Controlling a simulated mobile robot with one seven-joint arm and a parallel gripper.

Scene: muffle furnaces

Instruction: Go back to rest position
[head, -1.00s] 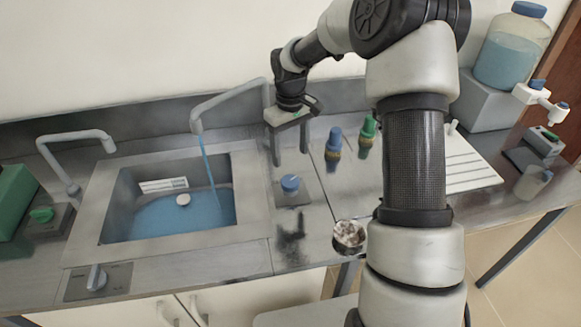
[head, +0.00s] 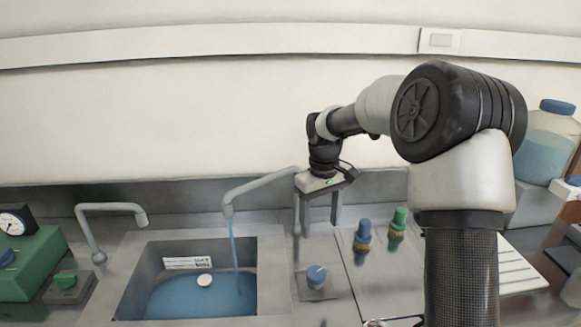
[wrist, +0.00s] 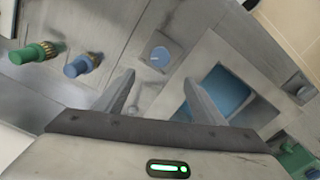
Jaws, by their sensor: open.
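My gripper (head: 316,222) is open and empty, with its fingers pointing down above the counter. It hangs just right of the running faucet's spout and above a blue knob (head: 316,276) on a grey plate. In the wrist view, the two fingers of my gripper (wrist: 158,82) are spread apart with nothing between them. The blue knob (wrist: 159,57) shows beyond them, clear of both fingertips. My arm comes in from the right side of the head view.
Water runs from a grey faucet (head: 262,186) into the sink (head: 135,268), which holds blue water. Blue-capped (head: 363,233) and green-capped (head: 398,226) fittings stand right of my gripper. A large jug (head: 545,145) stands far right, and a green box with a gauge (head: 30,262) far left.

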